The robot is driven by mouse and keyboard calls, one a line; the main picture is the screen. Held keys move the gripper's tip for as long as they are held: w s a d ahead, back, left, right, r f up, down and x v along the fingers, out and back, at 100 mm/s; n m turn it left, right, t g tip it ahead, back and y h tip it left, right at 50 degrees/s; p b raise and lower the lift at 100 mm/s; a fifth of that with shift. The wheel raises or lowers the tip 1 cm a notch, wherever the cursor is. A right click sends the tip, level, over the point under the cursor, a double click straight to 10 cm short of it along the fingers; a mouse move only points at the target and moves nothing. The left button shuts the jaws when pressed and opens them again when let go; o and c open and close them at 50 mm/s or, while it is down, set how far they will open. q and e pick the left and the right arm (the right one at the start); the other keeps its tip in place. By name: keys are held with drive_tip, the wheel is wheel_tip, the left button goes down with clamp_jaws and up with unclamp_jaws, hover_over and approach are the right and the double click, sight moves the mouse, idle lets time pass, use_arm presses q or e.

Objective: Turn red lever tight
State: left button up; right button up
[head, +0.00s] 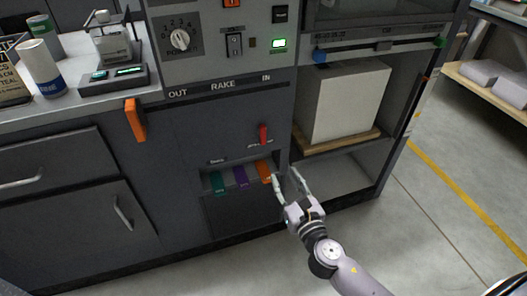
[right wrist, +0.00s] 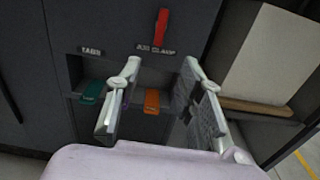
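The red lever (head: 263,134) stands upright on the dark cabinet front, just above the slot of coloured tabs. It also shows in the right wrist view (right wrist: 161,28), above a label that seems to read "CLAMP". My right gripper (head: 287,174) is open and empty, in front of and below the lever, near the orange tab (head: 264,172). In the right wrist view its two fingers (right wrist: 159,85) are spread wide, with the orange tab (right wrist: 152,101) showing between them and the lever beyond and above them. My left gripper is not in view.
A green tab (head: 217,182) and a purple tab (head: 241,176) hang left of the orange one. A larger orange handle (head: 135,120) sticks out at the counter edge. A pale block (head: 345,103) sits on a wooden board in the open bay at right. Floor in front is clear.

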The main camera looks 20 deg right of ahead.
approach(264, 137)
drive_tip(key=w, duration=0.2)
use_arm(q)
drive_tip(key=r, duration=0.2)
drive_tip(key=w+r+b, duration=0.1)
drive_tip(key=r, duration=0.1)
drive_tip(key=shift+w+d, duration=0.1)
use_arm(e)
drive_tip(key=w, duration=0.7)
drive_tip(key=shift+w+a+f, duration=0.15)
drive_tip(key=shift+w, duration=0.1)
clamp_jaws()
